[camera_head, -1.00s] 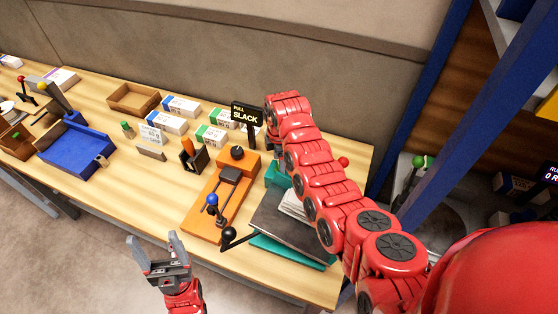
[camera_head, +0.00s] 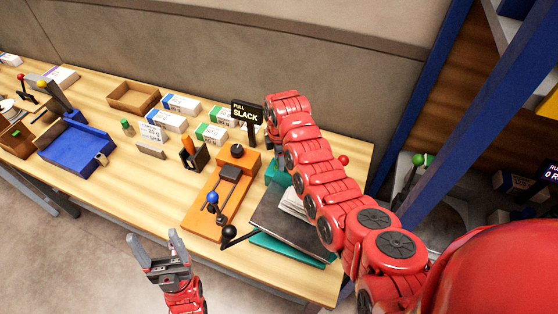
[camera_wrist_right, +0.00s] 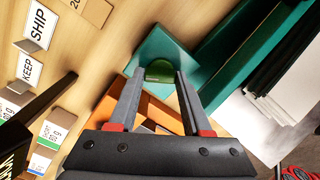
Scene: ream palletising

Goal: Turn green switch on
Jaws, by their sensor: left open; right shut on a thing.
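The green switch (camera_wrist_right: 158,72) shows in the right wrist view as a rounded green piece on a teal box (camera_wrist_right: 172,48). My right gripper (camera_wrist_right: 160,76) has its two fingers on either side of it and is shut on it. In the head view the teal box (camera_head: 274,172) shows only partly, and my red right arm hides the green switch and the right fingertips. Whether the switch is on or off I cannot tell. My left gripper (camera_head: 160,250) is open and empty, in front of the table's front edge.
An orange fixture (camera_head: 210,212) with blue and black knobs stands left of the teal box. A SLACK sign (camera_head: 246,113) stands behind. A blue tray (camera_head: 75,150) and white boxes are further left.

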